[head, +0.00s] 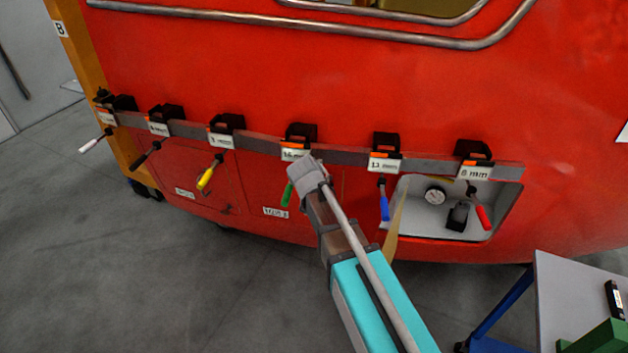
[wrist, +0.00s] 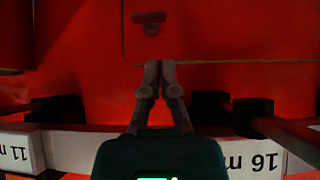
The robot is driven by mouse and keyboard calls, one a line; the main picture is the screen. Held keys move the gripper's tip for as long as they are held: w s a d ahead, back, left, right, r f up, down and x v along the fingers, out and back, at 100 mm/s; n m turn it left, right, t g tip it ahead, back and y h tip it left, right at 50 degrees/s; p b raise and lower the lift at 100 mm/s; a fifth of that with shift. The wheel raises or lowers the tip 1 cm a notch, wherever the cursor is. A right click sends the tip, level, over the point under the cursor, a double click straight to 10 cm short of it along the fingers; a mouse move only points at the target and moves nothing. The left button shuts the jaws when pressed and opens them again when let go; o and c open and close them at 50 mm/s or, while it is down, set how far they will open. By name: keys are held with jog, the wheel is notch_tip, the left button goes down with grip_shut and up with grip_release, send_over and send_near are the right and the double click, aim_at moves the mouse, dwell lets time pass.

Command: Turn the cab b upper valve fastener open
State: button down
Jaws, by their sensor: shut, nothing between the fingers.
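In the wrist view, a small dark fastener (wrist: 148,20) sits on a red panel (wrist: 220,40) near its rounded corner. I take it to be the upper valve fastener, but no label beside it shows. My gripper (wrist: 160,66) is shut and empty. Its fingertips are just short of the panel's edge line, below the fastener in the picture and apart from it. I cannot tell how the fastener is turned. In the head view, my arm hides the fingertips and fastener; a closed red panel with a blurred label (head: 275,212) lies beside the arm.
A grey rail (head: 350,157) with labelled black holders crosses the red train nose. Tools with coloured handles hang from it, a green one (head: 288,194) and a blue one (head: 384,204) beside my arm. An open white compartment (head: 415,190) with a gauge is at the right.

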jog(key=b+x, duration=0.5)
jog(key=x, duration=0.3)
jog(key=shift+w+f+b, duration=0.15)
jog(key=shift+w+b, duration=0.05)
jog(key=shift+b, duration=0.1)
dwell(0.5)
